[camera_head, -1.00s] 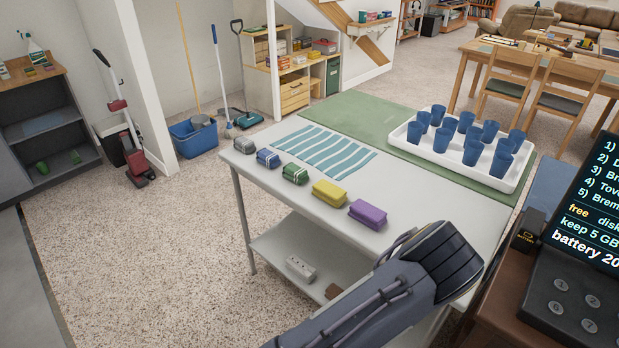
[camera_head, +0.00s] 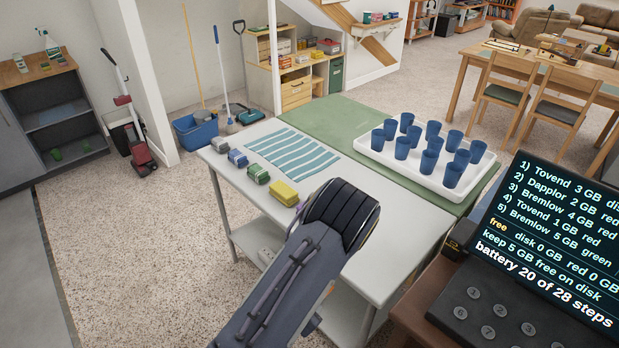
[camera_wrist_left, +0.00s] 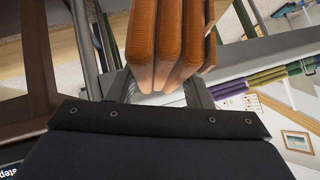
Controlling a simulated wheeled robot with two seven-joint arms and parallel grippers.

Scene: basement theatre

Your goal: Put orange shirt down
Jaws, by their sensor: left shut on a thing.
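The orange shirt (camera_wrist_left: 168,40) is folded into a thick bundle of several layers. In the left wrist view it sits between the two fingers of my left gripper (camera_wrist_left: 165,88), which is shut on it. In the head view my left arm comes up from the bottom, its dark wrist over the near part of the light grey table (camera_head: 378,262); fingers and orange shirt are hidden there. A row of folded bundles lies along the table's left edge: grey (camera_head: 219,144), blue (camera_head: 238,158), green (camera_head: 258,174) and yellow (camera_head: 284,193). My right gripper is not in view.
A striped blue-white cloth (camera_head: 295,156) lies flat on the table. A white tray (camera_head: 400,171) with several blue cups stands on a green mat (camera_head: 318,118) at the far right. A screen with a keypad (camera_head: 545,235) stands at right.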

